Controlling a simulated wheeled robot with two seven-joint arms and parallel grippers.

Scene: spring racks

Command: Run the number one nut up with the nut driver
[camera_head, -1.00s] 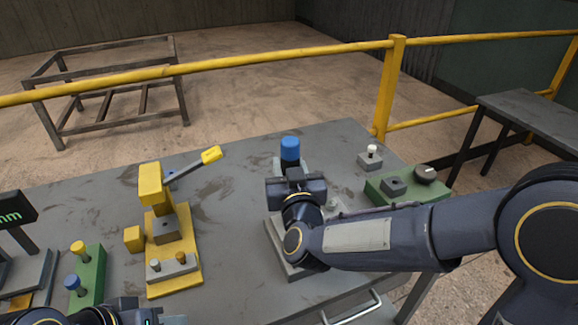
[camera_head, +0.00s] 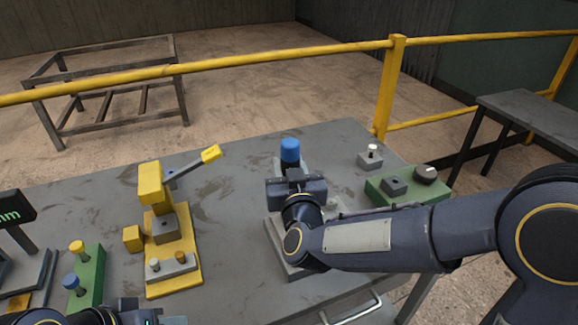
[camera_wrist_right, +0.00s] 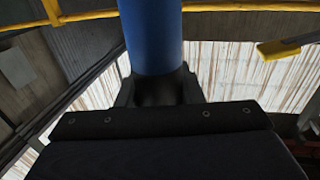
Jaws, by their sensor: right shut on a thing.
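The nut driver with its blue handle (camera_head: 290,151) stands about upright in my right gripper (camera_head: 292,174). The blue handle (camera_wrist_right: 152,38) also rises from between the dark fingers (camera_wrist_right: 157,92) in the right wrist view. The right gripper is shut on it, above a grey block (camera_head: 275,232) on the table. The driver's lower end and any nut beneath it are hidden behind my wrist. A small pale fitting (camera_head: 333,204) shows on the block, right of the gripper. My left gripper (camera_head: 172,320) is only partly in view at the bottom edge; its fingers cannot be made out.
A yellow press-like fixture (camera_head: 160,225) with a lever stands left of centre. A green block (camera_head: 88,275) with yellow and blue knobs is at the left. A green box (camera_head: 408,186) with a dark dial and a small grey block (camera_head: 370,160) lie right. Table is clear between.

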